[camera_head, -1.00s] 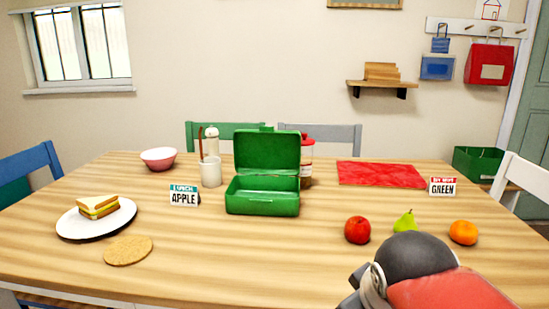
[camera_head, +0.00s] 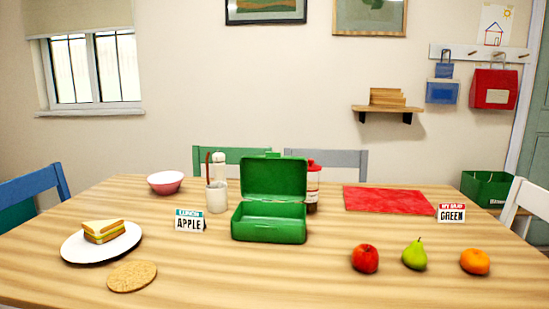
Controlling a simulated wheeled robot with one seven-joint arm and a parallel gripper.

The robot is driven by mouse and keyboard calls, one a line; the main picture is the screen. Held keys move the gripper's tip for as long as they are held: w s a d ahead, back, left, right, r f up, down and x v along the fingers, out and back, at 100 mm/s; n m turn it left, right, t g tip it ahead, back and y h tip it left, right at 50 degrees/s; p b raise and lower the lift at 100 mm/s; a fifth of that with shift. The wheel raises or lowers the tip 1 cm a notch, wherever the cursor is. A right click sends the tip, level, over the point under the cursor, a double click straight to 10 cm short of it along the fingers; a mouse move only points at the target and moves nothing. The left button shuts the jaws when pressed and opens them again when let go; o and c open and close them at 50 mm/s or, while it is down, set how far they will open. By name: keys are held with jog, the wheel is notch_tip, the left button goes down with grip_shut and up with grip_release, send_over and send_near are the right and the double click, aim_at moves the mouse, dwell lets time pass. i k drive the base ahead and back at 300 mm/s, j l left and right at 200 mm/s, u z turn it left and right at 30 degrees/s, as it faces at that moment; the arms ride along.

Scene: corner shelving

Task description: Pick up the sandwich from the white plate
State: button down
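The sandwich (camera_head: 104,231) is cut in a wedge, with pale bread and a yellow-green filling. It lies on the white plate (camera_head: 72,251) at the left side of the wooden table. My gripper is not in view, and nothing touches the sandwich or the plate.
A cork coaster (camera_head: 132,276) lies in front of the plate. An APPLE card (camera_head: 190,221), a white cup (camera_head: 217,197) and an open green lunchbox (camera_head: 270,222) stand to the right. A pink bowl (camera_head: 166,182) is behind. An apple (camera_head: 365,258), pear (camera_head: 415,254) and orange (camera_head: 475,262) sit at right.

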aim_at(98, 232)
jog(key=u, duration=1.5)
